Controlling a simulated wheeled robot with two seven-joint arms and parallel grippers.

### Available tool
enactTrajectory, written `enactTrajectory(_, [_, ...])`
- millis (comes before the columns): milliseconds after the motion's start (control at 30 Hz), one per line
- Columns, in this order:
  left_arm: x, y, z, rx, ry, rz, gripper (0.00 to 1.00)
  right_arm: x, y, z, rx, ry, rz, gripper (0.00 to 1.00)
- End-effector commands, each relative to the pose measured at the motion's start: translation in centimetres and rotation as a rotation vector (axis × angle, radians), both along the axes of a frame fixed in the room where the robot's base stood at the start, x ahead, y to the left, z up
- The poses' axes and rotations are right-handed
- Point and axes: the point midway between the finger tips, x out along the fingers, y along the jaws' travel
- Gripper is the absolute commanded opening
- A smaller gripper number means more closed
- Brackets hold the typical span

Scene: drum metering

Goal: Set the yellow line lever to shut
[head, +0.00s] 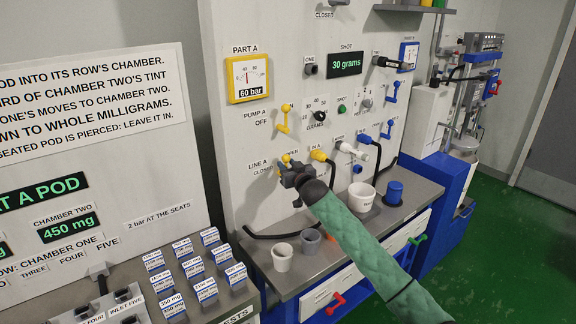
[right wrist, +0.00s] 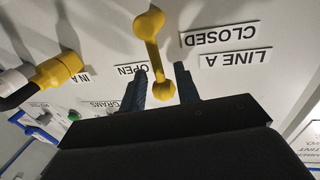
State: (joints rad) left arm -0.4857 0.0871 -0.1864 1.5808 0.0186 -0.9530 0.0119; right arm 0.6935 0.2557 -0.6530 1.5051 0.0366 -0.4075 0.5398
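The yellow line lever is at the LINE A labels on the white panel, mostly hidden behind my right gripper (head: 288,172) in the head view. In the right wrist view, which is upside down, the yellow lever (right wrist: 154,50) shows as a bar with a rounded knob at each end. The OPEN label (right wrist: 130,70) and the CLOSED label (right wrist: 220,35) lie on either side of it. My right gripper (right wrist: 163,75) is open, with one dark finger on each side of the lever's lower knob; contact is unclear. My left gripper is not in view.
A yellow hose fitting (head: 318,155) sits just right of the lever, and the yellow pump A lever (head: 284,118) is above. Below, the grey bench (head: 262,250) carries cups (head: 283,258) and a blue canister (head: 394,192). A rack of labelled pods (head: 205,290) stands at lower left.

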Motion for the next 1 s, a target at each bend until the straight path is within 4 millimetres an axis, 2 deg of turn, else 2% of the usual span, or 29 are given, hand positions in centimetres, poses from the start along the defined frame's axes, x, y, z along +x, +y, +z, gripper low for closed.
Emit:
enactTrajectory(167, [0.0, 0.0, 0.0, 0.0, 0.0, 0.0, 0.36, 0.0, 0.0, 0.0, 0.0, 0.0, 0.0, 0.32])
enactTrajectory(300, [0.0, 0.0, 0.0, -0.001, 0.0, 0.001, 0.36, 0.0, 0.0, 0.0, 0.0, 0.0, 0.0, 0.04])
enactTrajectory(333, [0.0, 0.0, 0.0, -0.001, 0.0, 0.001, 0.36, 0.0, 0.0, 0.0, 0.0, 0.0, 0.0, 0.0])
enactTrajectory(767, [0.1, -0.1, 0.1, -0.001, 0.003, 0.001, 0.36, -0.1, 0.1, 0.3, -0.019, -0.022, 0.0, 0.0])
enactTrajectory(867, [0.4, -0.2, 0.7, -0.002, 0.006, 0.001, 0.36, -0.2, 0.3, 0.3, -0.048, -0.044, 0.001, 0.0])
enactTrajectory(1000, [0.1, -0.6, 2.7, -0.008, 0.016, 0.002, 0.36, -0.4, 0.7, 0.3, -0.114, -0.096, 0.0, 0.0])
